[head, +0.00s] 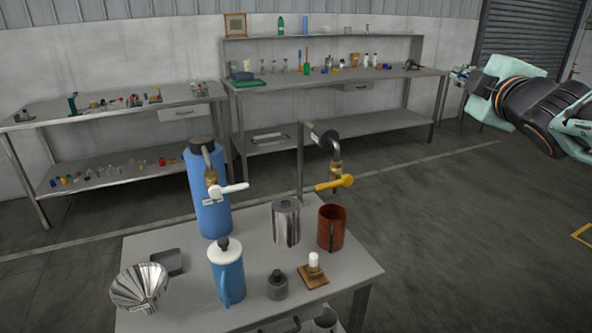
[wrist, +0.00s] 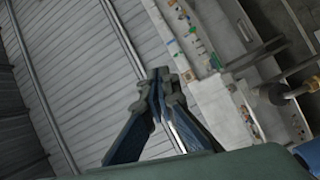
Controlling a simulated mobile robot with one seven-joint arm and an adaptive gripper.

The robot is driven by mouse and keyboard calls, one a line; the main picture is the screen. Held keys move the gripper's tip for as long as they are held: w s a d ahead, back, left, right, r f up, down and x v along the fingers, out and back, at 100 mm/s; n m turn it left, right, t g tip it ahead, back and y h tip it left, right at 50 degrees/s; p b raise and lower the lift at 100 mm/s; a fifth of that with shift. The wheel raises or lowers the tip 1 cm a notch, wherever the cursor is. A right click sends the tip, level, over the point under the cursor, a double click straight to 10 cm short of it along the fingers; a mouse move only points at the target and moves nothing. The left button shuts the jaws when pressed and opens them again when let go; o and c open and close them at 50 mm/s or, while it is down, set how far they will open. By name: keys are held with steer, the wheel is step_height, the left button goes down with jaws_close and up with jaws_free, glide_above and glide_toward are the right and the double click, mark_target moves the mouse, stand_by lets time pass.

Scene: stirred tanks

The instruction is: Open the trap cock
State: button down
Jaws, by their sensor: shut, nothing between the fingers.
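Two cocks stand over the near table in the head view. One has a white lever (head: 228,190) on a bent pipe by the blue cylinder. The other has a yellow lever (head: 334,184) on a brass body (head: 335,171) under a bent pipe on a post. Both levers lie roughly level, pointing sideways. I cannot tell from the pictures which is the trap cock. My gripper (head: 459,76) is far to the right of both, raised and apart from everything. In the wrist view its fingertips (wrist: 161,77) meet, shut and empty.
The near table (head: 349,270) bears a steel vessel (head: 286,222), a brown mug (head: 331,228), a blue jug (head: 227,273), a steel funnel (head: 140,287) and a blue cylinder (head: 208,205). Cluttered benches (head: 300,82) line the back wall. The floor (head: 470,230) at right is clear.

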steer(key=w+a+f+n+g+y+b, duration=0.1)
steer(key=w+a+f+n+y, duration=0.2)
steer(key=f+n, duration=0.35)
steer(key=w+a+f+n+g+y+b, duration=0.1)
steer(key=w+a+f+n, duration=0.1)
steer(key=w+f+n, duration=0.35)
steer(key=s+a+f+n+g+y+p, duration=0.2)
steer(key=s+a+f+n+g+p, duration=0.2)
steer(key=s+a+f+n, duration=0.8)
steer(key=a+f+n+p, duration=0.1)
steer(key=a+f+n, duration=0.2)
steer(key=f, duration=0.1)
steer(key=shift+s+y, duration=0.25)
steer(key=shift+y, duration=0.05)
steer(key=shift+a+f, duration=0.1)
